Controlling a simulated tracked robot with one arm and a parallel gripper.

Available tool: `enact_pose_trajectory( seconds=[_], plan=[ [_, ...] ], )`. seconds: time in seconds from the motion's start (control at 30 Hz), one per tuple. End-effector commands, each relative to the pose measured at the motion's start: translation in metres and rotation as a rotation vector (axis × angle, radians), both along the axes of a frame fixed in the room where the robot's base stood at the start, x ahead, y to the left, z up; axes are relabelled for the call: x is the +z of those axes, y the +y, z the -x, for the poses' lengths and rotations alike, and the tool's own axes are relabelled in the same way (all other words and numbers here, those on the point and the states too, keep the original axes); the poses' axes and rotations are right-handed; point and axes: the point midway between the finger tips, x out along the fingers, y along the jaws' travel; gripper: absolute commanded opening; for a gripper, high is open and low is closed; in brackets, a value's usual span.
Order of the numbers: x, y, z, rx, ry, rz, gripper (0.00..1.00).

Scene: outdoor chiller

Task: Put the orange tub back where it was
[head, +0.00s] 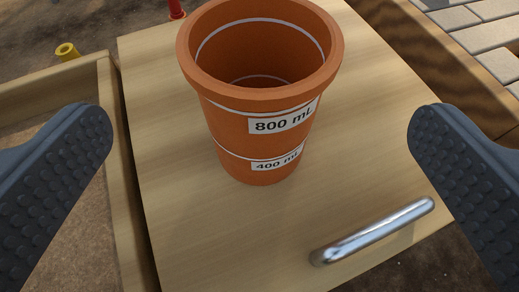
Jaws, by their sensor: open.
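The orange tub (232,130) stands upright on a light wooden surface (165,195), at the upper middle of the head view. It is a terracotta-coloured pot with a thick rim, white lines and labels reading 800 mL and 400 mL. Its inside shows as empty. My gripper (260,135) is open, with one dark ridged finger at the left edge and one at the right. The tub is between the fingers in the picture, with wide gaps on both sides, and neither finger touches it.
A metal bar handle (372,232) is on the wooden surface at the lower right. A wooden-edged tray or box (115,170) lies along the left. A yellow piece (67,51) and a red piece (176,9) are behind. Pale paving (485,35) is at the upper right.

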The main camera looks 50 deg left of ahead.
Motion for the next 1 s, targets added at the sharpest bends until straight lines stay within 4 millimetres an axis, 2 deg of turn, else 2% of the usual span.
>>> enact_pose_trajectory(
  seconds=[0.33,0.47,0.57,0.67,0.7,0.73,0.87,1.0],
  plan=[
    [0.001,-0.005,0.004,-0.001,0.002,0.001,1.00],
    [0.019,-0.011,-0.009,-0.033,-0.033,0.017,1.00],
    [0.059,-0.029,-0.034,-0.111,-0.106,0.056,1.00],
    [0.123,-0.059,-0.063,-0.236,-0.194,0.105,1.00],
    [0.154,-0.074,-0.072,-0.295,-0.228,0.121,1.00],
    [0.176,-0.085,-0.077,-0.337,-0.248,0.129,1.00],
    [0.268,-0.132,-0.082,-0.514,-0.305,0.151,1.00],
    [0.359,-0.179,-0.061,-0.680,-0.318,0.134,1.00]
  ],
)
